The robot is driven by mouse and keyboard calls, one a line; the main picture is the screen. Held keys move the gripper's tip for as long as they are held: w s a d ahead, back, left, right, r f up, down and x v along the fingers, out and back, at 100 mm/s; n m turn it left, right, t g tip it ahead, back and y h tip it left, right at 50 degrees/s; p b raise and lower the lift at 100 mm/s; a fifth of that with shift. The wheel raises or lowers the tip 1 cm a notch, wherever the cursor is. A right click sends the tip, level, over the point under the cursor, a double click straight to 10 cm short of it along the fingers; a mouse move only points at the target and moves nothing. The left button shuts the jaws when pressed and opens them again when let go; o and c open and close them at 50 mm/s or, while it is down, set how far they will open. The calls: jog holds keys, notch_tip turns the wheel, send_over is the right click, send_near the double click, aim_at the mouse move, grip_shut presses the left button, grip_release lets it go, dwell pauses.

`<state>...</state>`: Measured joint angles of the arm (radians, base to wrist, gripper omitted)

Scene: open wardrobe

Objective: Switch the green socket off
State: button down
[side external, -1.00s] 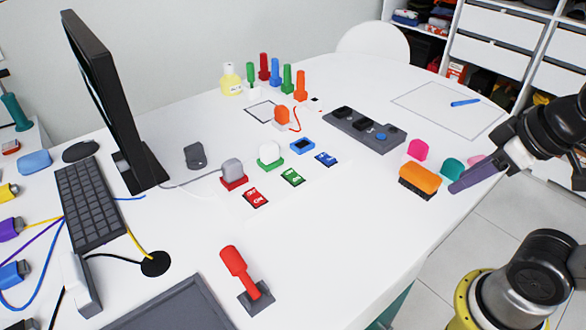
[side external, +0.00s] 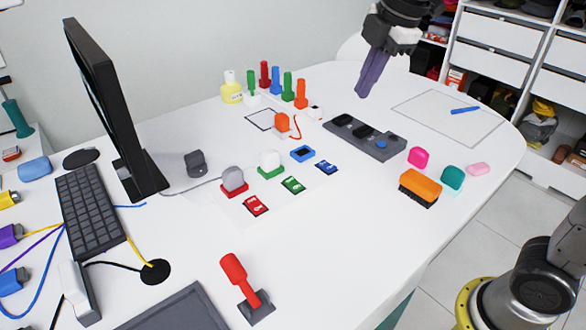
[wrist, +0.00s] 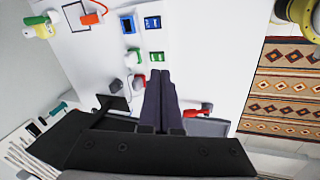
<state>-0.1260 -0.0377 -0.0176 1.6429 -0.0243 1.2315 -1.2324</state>
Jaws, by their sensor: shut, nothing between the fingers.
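The green socket (side external: 270,165) is a green base with a white plug block on it, near the middle of the table in the side view. The green switch (side external: 292,185) lies flat just in front of it, between the red switch (side external: 255,205) and the blue switch (side external: 326,167). In the wrist view the green switch (wrist: 157,57) is just beyond my fingertips in the picture. My gripper (side external: 362,95) is shut and empty, raised above the back of the table, with its purple fingers pointing down. The fingers show in the wrist view (wrist: 161,72).
The red socket (side external: 233,188) with a grey plug and the empty blue socket (side external: 302,154) flank the green one. A grey panel (side external: 378,145) with knobs, an orange brush (side external: 420,186) and a red lever (side external: 234,270) stand around.

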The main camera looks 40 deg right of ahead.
jog(key=w+a+f+n+g, duration=0.1)
jog(key=w+a+f+n, duration=0.15)
jog(key=w, duration=0.45)
jog(key=g, duration=0.1)
send_over(292, 179)
jog(key=s, duration=0.2)
notch_tip(292, 179, down, 7)
jog(key=shift+f, duration=0.1)
jog(key=f, duration=0.4)
jog(key=w+f, duration=0.1)
jog(key=f, duration=0.8)
jog(key=shift+w+f, duration=0.35)
jog(key=shift+w+f, duration=0.1)
jog(key=shift+f, duration=0.1)
